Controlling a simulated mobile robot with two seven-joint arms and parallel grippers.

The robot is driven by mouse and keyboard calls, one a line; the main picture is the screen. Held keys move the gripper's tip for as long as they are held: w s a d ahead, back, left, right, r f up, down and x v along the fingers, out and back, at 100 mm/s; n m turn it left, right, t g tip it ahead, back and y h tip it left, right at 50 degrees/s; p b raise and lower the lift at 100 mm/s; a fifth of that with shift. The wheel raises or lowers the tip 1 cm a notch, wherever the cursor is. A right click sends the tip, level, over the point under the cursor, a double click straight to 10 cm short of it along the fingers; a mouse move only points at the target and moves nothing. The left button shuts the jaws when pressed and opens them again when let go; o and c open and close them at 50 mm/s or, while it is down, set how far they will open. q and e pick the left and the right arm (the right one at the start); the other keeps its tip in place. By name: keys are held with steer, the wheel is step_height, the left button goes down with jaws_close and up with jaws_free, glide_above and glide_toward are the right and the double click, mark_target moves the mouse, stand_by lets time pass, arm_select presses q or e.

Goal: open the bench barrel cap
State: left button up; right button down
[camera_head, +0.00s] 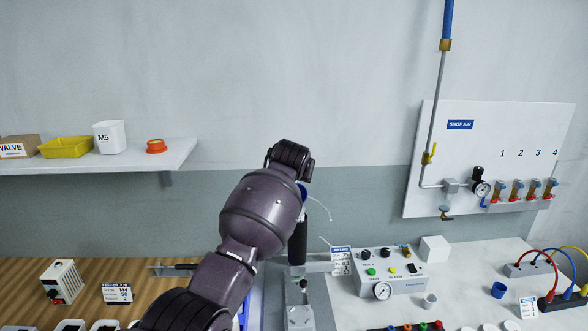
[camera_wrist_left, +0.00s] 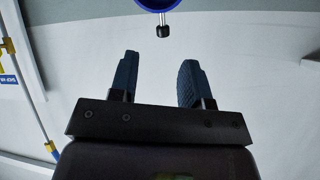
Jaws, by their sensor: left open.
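My left arm reaches up in the middle of the head view and hides its own gripper there. In the left wrist view my left gripper (camera_wrist_left: 157,76) is open, with two dark blue fingers apart and nothing between them. In the head view a dark upright cylinder (camera_head: 297,243), likely the screwdriver, stands just right of my arm. I cannot make out which part is the barrel cap. My right gripper is not in view.
A control box (camera_head: 390,272) with buttons and a gauge stands on the bench to the right. A shop air panel (camera_head: 470,160) hangs on the right wall. A shelf (camera_head: 110,160) with bins is at left. A feeder box (camera_head: 62,282) stands on the wooden bench.

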arm_select(q)
steer(key=shift+v, duration=1.9)
